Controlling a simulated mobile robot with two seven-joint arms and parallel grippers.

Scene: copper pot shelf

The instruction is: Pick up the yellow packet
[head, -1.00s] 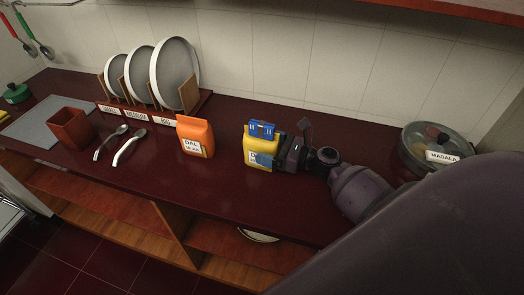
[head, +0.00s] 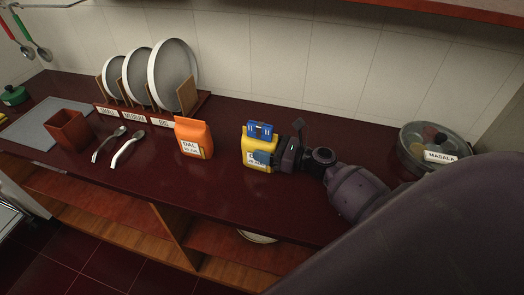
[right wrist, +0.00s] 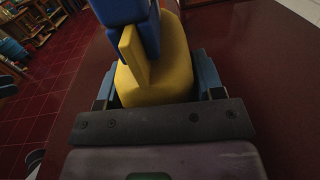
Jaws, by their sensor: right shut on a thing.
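The yellow packet (head: 258,160) stands upright on the dark red counter, with a blue clip (head: 261,130) on its top and a white label on its front, partly hidden. My right gripper (head: 262,157) comes in from the right and is shut on the packet, with a blue finger across its front. In the right wrist view the packet (right wrist: 165,75) fills the space between the two blue fingers, and the blue clip (right wrist: 145,25) shows above it. I cannot tell whether the packet's base is clear of the counter. My left gripper is not in view.
An orange dal packet (head: 194,138) stands left of the yellow one. Further left are two spoons (head: 128,148), a brown box (head: 70,130) and a plate rack (head: 205,98). A masala container (head: 420,145) stands at right. Bare counter (head: 215,190) lies in front.

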